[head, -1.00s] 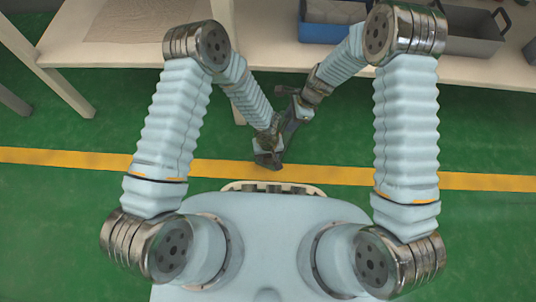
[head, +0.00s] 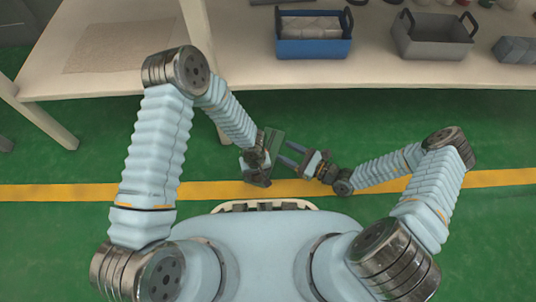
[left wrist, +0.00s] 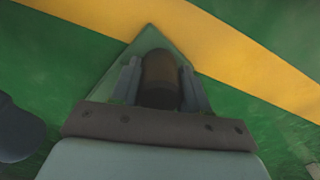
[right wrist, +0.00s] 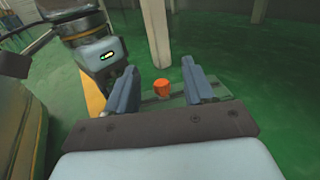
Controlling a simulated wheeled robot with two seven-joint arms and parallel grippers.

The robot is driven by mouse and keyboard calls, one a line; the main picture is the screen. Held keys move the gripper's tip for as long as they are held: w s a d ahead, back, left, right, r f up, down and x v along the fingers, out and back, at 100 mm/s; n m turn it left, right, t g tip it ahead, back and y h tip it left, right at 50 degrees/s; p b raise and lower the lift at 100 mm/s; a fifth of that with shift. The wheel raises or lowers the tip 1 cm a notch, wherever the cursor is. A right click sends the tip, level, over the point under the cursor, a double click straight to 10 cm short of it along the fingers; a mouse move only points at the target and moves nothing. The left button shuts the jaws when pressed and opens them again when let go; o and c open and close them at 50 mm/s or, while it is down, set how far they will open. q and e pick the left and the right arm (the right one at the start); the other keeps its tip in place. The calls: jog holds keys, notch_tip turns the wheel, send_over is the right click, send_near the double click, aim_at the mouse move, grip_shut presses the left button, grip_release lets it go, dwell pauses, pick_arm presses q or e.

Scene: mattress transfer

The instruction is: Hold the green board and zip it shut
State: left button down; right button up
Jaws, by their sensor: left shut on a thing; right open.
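The green board (head: 276,143) is small and thin, and it is held upright-looking in front of my body in the head view. My left gripper (head: 264,156) is shut on it. In the left wrist view the board's pointed corner (left wrist: 151,40) sticks out past the fingers, with a dark brown cylinder (left wrist: 160,80) between them. My right gripper (head: 287,153) is open and empty, just right of the board, its fingers pointing at it. In the right wrist view an orange cylinder (right wrist: 162,88) on the board shows between the open fingers, apart from them. No zip can be made out.
A pale table (head: 235,75) stands ahead, with a blue bin (head: 313,49) holding a wrapped thing, a grey bin (head: 433,52) and a beige mat (head: 122,46). The green floor with its yellow stripe (head: 200,189) is clear around my grippers.

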jog(key=f, duration=0.7)
jog(key=shift+s+a+f, duration=0.25)
jog(key=shift+a, duration=0.05)
jog(key=x, duration=0.7)
jog(key=shift+w+a+f, duration=0.1)
jog(key=shift+a, duration=0.1)
grip_shut()
